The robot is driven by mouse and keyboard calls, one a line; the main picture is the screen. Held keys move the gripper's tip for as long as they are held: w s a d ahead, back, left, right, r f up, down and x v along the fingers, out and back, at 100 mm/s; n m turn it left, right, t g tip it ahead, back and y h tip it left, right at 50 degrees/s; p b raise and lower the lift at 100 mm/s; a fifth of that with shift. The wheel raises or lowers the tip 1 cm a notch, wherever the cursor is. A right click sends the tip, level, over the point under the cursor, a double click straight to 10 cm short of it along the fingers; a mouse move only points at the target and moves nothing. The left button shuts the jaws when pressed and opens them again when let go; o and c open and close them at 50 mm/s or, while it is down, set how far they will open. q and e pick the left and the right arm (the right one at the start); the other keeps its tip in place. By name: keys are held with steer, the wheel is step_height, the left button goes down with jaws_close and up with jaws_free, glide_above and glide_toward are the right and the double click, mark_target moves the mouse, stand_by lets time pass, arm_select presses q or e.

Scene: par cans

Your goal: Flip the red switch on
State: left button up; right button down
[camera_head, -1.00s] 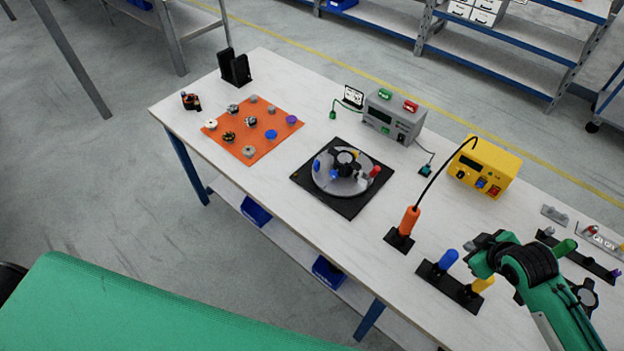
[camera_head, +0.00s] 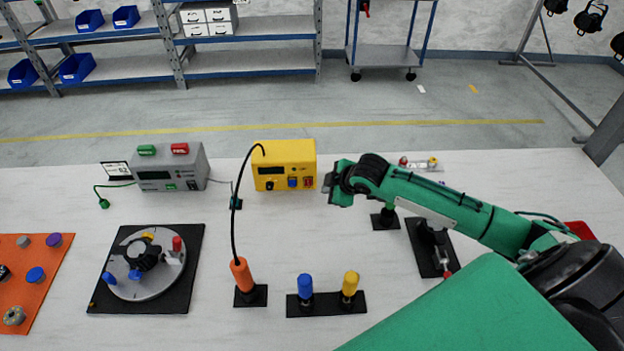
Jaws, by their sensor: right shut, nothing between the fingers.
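The yellow box (camera_head: 284,152) stands at the back of the table. Its front has a dark display, a blue knob (camera_head: 292,182) and a small red switch (camera_head: 308,182) at the right. The switch is too small to tell its position. My right gripper (camera_head: 328,188) is shut and empty, just right of the yellow box, with its tip pointing left towards the switch. I see a small gap between them. My left gripper is not in view.
A grey box (camera_head: 172,168) with green and red buttons stands left of the yellow box. An orange-handled tool with a black cable (camera_head: 240,273) stands in front. Blue (camera_head: 305,287) and yellow (camera_head: 350,285) handles stand in a black holder nearer me.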

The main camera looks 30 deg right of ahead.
mark_target(308, 183)
steer(key=x, duration=0.3)
steer(key=p+x, duration=0.1)
steer(key=x, duration=0.1)
steer(key=p+x, duration=0.1)
steer(key=x, duration=0.2)
steer(key=shift+w+a+f, duration=0.25)
steer(key=shift+a, duration=0.05)
steer(key=w, duration=0.1)
steer(key=w+d+p, duration=0.1)
steer(key=shift+w+d+r, duration=0.1)
steer(key=shift+w, duration=0.25)
steer(key=shift+w+d, duration=0.25)
steer(key=shift+w, duration=0.25)
